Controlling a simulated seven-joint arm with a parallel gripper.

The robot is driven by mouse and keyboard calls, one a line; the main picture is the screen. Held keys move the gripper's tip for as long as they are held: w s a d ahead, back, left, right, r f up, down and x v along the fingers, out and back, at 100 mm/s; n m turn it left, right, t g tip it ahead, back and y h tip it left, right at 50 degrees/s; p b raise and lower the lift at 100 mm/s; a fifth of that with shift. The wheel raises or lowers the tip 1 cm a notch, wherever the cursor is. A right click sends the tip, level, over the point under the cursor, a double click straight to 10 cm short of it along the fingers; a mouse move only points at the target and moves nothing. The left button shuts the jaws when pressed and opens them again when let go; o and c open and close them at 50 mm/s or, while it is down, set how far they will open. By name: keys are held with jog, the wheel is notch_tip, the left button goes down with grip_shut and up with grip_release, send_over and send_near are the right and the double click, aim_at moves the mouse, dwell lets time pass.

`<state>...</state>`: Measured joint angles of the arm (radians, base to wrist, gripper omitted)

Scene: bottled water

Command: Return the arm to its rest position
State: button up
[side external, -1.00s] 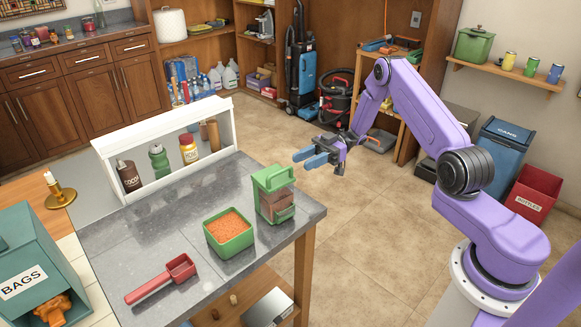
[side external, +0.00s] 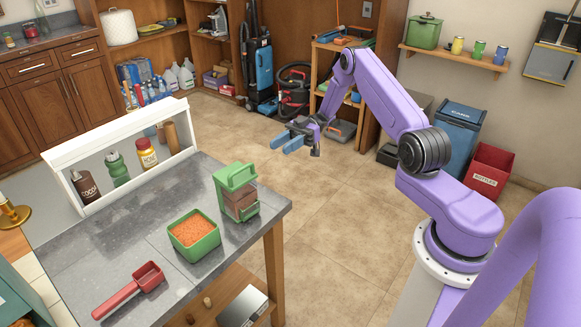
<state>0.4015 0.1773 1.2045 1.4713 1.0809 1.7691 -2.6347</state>
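My purple arm stands at the right on a pale round base and reaches left and up, then down at the wrist.
On the table stand a green-framed container (side external: 237,192), a green tub of orange grains (side external: 194,235), a red scoop (side external: 128,291) and a white rack (side external: 62,171) of bottles. Blue (side external: 455,137) and red (side external: 489,170) bins stand behind the arm. The floor (side external: 340,225) between is open.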

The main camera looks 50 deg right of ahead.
jog(key=s+a+r+m+g+h, duration=0.1)
jog(key=s+a+r+g+h, duration=0.25)
jog(key=s+a+h, duration=0.35)
jog(key=s+a+r+g+h, duration=0.3)
jog(key=s+a+g, duration=0.2)
jog(key=a, duration=0.3)
jog(key=s+r+m+t+h, duration=0.2)
jog(key=s+r+t+h, duration=0.2)
jog(key=s, duration=1.6)
jog(key=d+t+h, duration=0.1)
jog(key=t+h, duration=0.2)
jog(key=shift+s+m+t, duration=0.3)
jog(key=shift+t, duration=0.05)
